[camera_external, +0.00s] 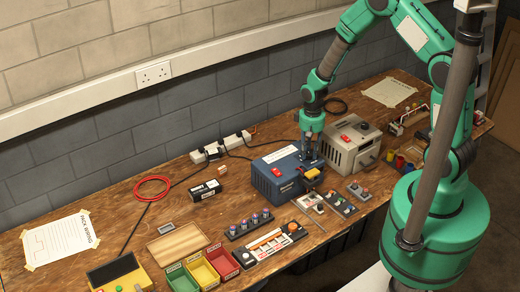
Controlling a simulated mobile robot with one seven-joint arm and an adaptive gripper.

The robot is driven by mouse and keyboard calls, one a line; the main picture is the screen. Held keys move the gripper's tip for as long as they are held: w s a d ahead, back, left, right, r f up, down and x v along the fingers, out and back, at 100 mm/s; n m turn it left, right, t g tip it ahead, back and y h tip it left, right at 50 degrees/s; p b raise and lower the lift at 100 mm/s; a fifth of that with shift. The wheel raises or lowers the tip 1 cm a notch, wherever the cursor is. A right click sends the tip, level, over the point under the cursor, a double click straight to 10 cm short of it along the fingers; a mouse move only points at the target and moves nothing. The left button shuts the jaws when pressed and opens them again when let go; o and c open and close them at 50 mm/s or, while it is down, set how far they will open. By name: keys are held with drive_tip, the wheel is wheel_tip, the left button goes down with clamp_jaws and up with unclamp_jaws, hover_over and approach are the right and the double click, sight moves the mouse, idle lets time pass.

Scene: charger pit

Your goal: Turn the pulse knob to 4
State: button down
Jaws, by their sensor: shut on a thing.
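The dark blue charger box (268,183) stands on the workbench with a red switch on its front left and a white label on its top. My gripper (311,160) points down onto the right part of this box, its fingers shut on the pulse knob. The knob is hidden by the fingers, so its setting cannot be read from here. A small yellow part (313,173) shows on the box just below the fingertips.
A beige box (349,147) with a red switch stands close on the right. A black block (206,190), red cable ring (152,188), coloured bins (202,272) and a row of knobs (250,224) lie left and in front. Wall sockets (154,75) are behind.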

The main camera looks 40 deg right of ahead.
sight(309, 154)
drive_tip(key=shift+s+m, duration=0.15)
drive_tip(key=shift+m, duration=1.15)
drive_tip(key=shift+f, duration=0.1)
drive_tip(key=c, duration=1.4)
unclamp_jaws()
drive_tip(key=shift+r, duration=0.2)
drive_tip(key=shift+r, duration=0.6)
wheel_tip(309, 154, up, 10)
drive_tip(key=shift+r, duration=0.25)
drive_tip(key=shift+r, duration=0.1)
